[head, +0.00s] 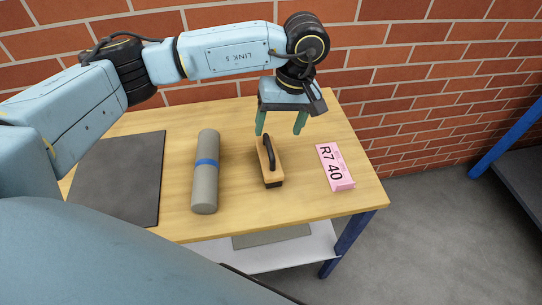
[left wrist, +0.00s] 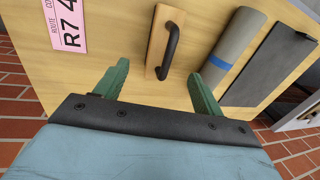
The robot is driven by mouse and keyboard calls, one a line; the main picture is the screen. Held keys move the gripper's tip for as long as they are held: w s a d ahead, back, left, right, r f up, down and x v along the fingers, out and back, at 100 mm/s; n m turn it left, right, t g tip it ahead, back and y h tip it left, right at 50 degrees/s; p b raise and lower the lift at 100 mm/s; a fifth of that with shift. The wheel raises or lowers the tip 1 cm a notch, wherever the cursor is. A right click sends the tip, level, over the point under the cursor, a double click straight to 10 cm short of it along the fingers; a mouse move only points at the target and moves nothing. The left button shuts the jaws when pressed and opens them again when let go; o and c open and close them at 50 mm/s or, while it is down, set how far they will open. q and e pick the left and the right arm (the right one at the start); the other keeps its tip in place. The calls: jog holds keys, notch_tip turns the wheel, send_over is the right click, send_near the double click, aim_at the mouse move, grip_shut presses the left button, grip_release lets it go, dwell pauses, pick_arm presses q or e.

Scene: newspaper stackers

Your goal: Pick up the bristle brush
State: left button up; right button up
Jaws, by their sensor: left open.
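The bristle brush (head: 268,174) lies on the wooden table (head: 296,209). It has a light wooden block, a black arched handle on top and dark bristles beneath. My left gripper (head: 280,126) is open and empty, its green fingers above the far end of the brush. In the left wrist view the brush (left wrist: 158,45) lies ahead of the open fingers (left wrist: 157,80), its near end roughly between their tips in the picture. I cannot tell the exact height of the fingers above it. My right gripper does not show.
A grey roll with a blue band (head: 205,180) lies left of the brush. A dark flat mat (head: 118,180) is farther left. A pink card marked R7 40 (head: 335,166) lies to the right. A brick wall (head: 400,65) stands behind the table. Bare wood separates the objects.

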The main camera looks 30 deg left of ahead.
aim_at(271, 148)
pick_arm(q)
jog(key=f, duration=0.2)
jog(key=shift+s+a+f, duration=0.15)
jog(key=shift+a+f, duration=0.05)
jog(key=shift+f, duration=0.5)
jog(key=shift+s+a+f, duration=0.1)
jog(key=shift+a+f, duration=0.1)
jog(key=shift+f, duration=0.2)
jog(key=f, duration=0.2)
jog(key=a+f, duration=0.1)
jog(key=shift+s+f, duration=0.25)
jog(key=shift+f, duration=0.4)
jog(key=shift+c, duration=0.6)
jog(key=c, duration=1)
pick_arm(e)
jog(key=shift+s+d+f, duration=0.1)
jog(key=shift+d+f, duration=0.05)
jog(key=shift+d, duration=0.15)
